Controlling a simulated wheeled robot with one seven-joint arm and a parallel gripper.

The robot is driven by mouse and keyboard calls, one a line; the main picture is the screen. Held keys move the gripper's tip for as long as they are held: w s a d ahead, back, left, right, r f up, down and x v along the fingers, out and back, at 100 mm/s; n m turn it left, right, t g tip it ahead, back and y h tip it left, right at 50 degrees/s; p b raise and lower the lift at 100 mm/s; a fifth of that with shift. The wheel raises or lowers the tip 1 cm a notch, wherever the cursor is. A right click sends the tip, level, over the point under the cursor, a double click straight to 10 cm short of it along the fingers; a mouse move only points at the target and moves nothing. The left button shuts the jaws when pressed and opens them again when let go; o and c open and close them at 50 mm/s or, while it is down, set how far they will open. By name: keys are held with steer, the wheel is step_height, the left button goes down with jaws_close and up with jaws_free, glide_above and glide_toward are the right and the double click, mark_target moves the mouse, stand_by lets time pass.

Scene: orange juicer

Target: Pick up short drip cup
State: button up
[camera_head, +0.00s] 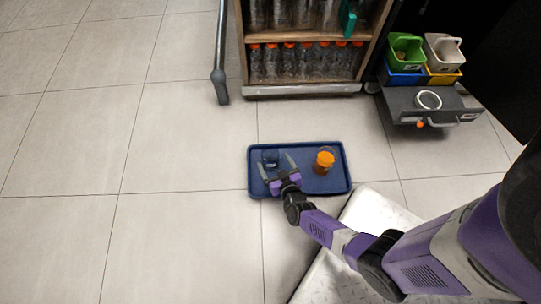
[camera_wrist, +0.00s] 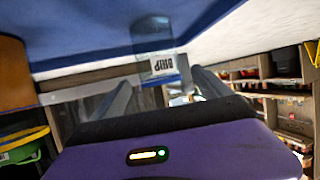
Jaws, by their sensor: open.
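In the wrist view the tray is seen upside down. In the head view the cup (camera_head: 270,156) looks small and dark near the tray's back left. My gripper (camera_head: 275,162) is open over the left part of the tray. Its two fingers point at the cup, which shows between and just beyond them in the wrist view. I cannot tell whether they touch it. Nothing is held.
An orange container (camera_head: 324,161) stands on the tray's right half; an orange-brown surface (camera_wrist: 14,75) shows at the wrist view's left edge. A shelf with bottles (camera_head: 305,63) and a grey drawer unit with colored bins (camera_head: 406,47) stand behind. Floor left of the tray is clear.

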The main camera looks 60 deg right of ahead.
mark_target(268, 150)
steer(key=b+x, duration=0.2)
steer(key=x, duration=0.2)
steer(key=shift+w+d+b, duration=0.3)
steer(key=shift+r, duration=0.15)
steer(key=c, duration=1.5)
